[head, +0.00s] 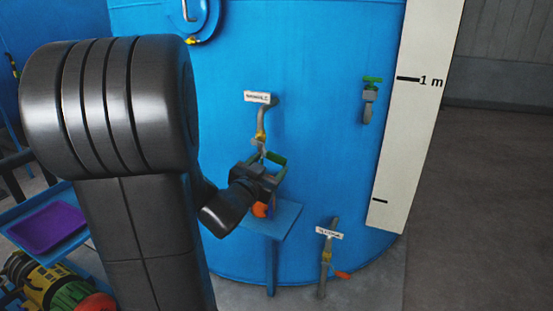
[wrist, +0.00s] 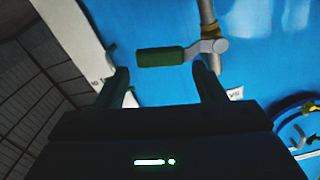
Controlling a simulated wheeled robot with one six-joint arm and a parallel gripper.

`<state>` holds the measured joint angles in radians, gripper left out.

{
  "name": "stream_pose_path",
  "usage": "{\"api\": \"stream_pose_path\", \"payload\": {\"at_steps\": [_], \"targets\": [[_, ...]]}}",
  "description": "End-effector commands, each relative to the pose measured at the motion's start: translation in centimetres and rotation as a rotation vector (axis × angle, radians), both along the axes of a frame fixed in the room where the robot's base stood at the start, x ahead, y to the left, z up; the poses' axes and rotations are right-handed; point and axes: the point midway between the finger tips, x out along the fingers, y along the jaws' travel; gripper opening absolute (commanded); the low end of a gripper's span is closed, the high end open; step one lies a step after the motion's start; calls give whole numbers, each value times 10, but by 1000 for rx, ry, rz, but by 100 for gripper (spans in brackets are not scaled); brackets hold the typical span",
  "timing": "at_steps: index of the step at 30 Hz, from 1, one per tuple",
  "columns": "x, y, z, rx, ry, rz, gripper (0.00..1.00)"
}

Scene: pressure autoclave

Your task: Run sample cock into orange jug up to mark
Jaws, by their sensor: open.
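The sample cock (head: 261,128) is a grey pipe with a yellow fitting, below a white label (head: 257,97) on the blue vessel. In the wrist view its green lever handle (wrist: 160,57) lies crosswise between the two fingers, joined to the pipe (wrist: 208,14) at the right. My gripper (head: 266,166) is open at the cock, and its fingers (wrist: 160,72) stand at either end of the handle; contact cannot be told. The orange jug (head: 261,209) stands on a small blue shelf (head: 287,216) below, mostly hidden by my gripper. Its mark and level cannot be seen.
Another green-handled cock (head: 369,95) is higher at right, beside a white height scale (head: 415,100). A lower labelled pipe with an orange handle (head: 343,275) stands right of the shelf. A purple tray (head: 47,228) is at left. The floor at right is clear.

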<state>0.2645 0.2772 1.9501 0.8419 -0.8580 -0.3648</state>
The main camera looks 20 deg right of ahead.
Motion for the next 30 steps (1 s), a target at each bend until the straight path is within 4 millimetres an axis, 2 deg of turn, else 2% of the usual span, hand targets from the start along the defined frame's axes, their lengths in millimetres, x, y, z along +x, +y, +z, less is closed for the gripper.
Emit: {"api": "stream_pose_path", "payload": {"at_steps": [3,9,21,28,29,30], "targets": [[15,-19,-1,0,1,-3,64],[31,-36,0,0,0,-1,64],[36,-42,0,0,0,0,64],[36,-42,0,0,0,0,18],[36,-42,0,0,0,0,13],[36,-42,0,-1,1,0,13]]}}
